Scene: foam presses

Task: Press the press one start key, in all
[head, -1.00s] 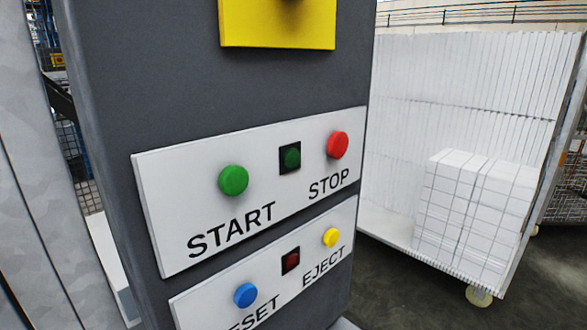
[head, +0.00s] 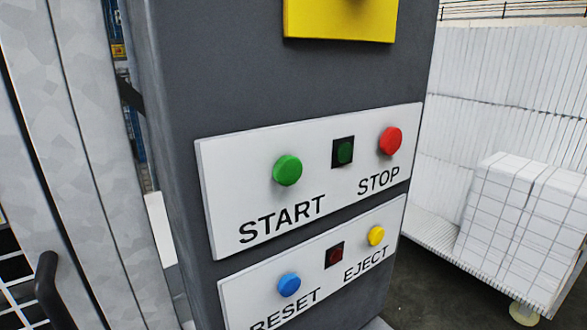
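The green START key (head: 287,170) is a round button on the upper white panel (head: 232,187) of a dark grey control post (head: 270,80). The word START is printed below it. A dark green square lamp (head: 344,152) and the red STOP key (head: 390,140) sit to its right on the same panel. No press number shows on the post. My gripper is not in view, so nothing is seen touching the key.
A lower panel holds a blue RESET key (head: 289,285), a dark red lamp (head: 334,255) and a yellow EJECT key (head: 376,236). A yellow plate (head: 340,22) is above. A wheeled cart with white blocks (head: 510,215) stands at right. A dark handle (head: 48,290) is at lower left.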

